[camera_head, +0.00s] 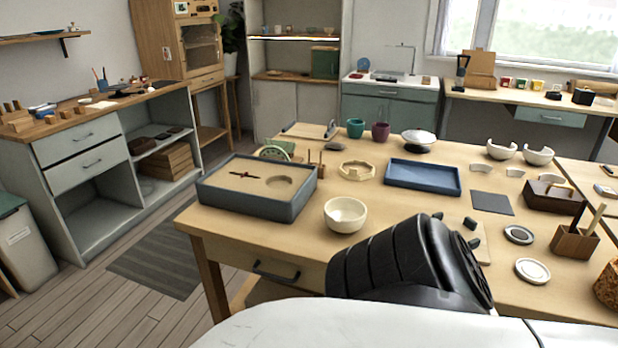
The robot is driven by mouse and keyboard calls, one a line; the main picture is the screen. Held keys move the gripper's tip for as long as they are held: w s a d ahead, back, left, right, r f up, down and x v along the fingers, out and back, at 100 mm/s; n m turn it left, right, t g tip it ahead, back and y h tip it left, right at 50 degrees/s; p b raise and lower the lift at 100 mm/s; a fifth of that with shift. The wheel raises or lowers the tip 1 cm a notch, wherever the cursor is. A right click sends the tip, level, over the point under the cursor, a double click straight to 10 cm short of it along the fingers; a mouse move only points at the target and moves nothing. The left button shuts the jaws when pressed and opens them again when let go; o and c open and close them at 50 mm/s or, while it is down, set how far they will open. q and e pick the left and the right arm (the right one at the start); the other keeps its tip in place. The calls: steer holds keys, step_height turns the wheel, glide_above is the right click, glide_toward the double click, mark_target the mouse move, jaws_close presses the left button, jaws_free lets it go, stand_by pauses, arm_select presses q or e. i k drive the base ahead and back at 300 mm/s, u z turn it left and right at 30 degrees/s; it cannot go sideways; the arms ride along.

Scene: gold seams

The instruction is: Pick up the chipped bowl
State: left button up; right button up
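A cream bowl (345,214) stands upright near the front edge of the wooden table, with its opening up. It has small dark specks, and I cannot make out a chip on its rim for certain. Two white bowls with broken, uneven rims, a left one (501,150) and a right one (538,155), stand at the back right of the table. A black link of my own arm covers part of the table to the right of the cream bowl. Neither gripper can be made out, and nothing touches the cream bowl.
A grey sand box (256,209) stands just left of the cream bowl. A blue tray (424,186), a wooden ring (356,171) and a dark flat pad (491,203) lie behind. Round lidded tins and a wooden holder (574,242) are on the right. Bare table lies around the cream bowl.

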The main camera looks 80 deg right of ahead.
mark_target(348, 214)
steer(key=i, duration=1.4)
steer(key=z, duration=2.05)
